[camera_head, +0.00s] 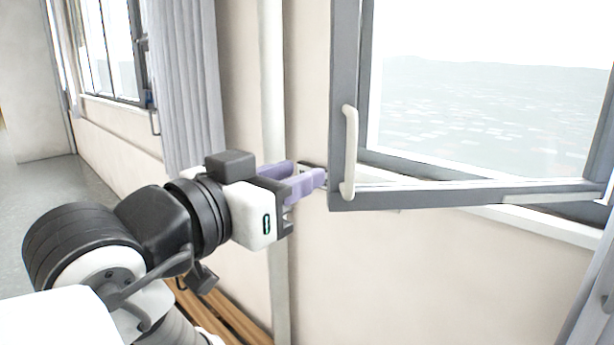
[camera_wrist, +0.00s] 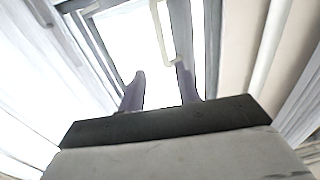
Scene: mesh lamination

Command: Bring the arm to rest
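My gripper (camera_head: 322,176) is stretched out in front of the wall in the head view, with its purple fingertips close to the lower left corner of an open grey window sash (camera_head: 343,95). A cream handle (camera_head: 350,150) stands upright on that sash, just right of the fingertips. In the wrist view the two fingers of my gripper (camera_wrist: 160,82) are spread apart with nothing seen between them, and the handle (camera_wrist: 163,35) shows beyond them. Whether a finger touches the sash cannot be told.
The sash swings out into the room from the window opening (camera_head: 490,125). A vertical pipe (camera_head: 273,90) and a grey curtain (camera_head: 188,85) are behind my gripper. A wooden slatted surface (camera_head: 235,318) lies below. Another window (camera_head: 108,50) and open floor (camera_head: 40,190) are at left.

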